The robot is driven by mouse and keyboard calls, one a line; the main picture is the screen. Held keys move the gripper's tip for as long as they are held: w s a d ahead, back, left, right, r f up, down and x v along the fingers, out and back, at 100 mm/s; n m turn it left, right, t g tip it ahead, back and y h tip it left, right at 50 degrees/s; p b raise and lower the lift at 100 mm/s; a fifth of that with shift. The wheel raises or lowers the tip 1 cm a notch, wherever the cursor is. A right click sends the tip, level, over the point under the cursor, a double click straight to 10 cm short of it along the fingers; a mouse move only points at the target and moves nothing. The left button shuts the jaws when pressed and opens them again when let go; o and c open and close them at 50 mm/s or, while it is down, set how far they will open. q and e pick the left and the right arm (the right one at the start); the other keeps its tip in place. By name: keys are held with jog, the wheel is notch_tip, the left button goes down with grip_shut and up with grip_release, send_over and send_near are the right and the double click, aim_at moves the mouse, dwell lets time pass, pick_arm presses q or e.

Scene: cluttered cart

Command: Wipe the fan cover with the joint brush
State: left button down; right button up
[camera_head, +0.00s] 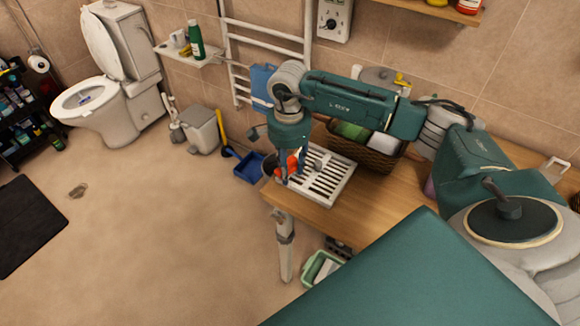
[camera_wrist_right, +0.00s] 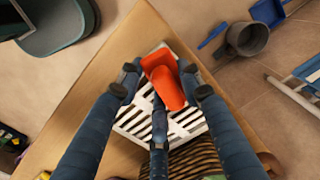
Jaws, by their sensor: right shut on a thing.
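The fan cover (camera_head: 327,178) is a white slatted grille lying flat near the left end of the wooden table; it also shows in the right wrist view (camera_wrist_right: 192,124). My right gripper (camera_head: 289,172) points down over the cover's left edge. Its fingers are shut on the orange-red joint brush (camera_head: 292,163). In the right wrist view the brush (camera_wrist_right: 168,88) sits between the fingertips, over the slats. The fingers hide part of it, and I cannot tell whether it touches the cover. My left gripper is not in view.
A wicker basket (camera_head: 365,153) with bottles stands just behind the cover. The bare wooden table top (camera_head: 345,222) is free in front of it. A blue dustpan (camera_head: 249,167) and a dark grey pot (camera_wrist_right: 247,38) are beyond the table's edge. A green container (camera_head: 320,268) is below.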

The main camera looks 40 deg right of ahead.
jog(key=shift+w+r, duration=0.1)
jog(key=shift+r, duration=0.3)
jog(key=shift+r+p, duration=1.45)
jog(key=shift+r, duration=1)
notch_tip(320, 180, up, 2)
jog(key=shift+p, duration=0.55)
jog(key=shift+r, duration=0.5)
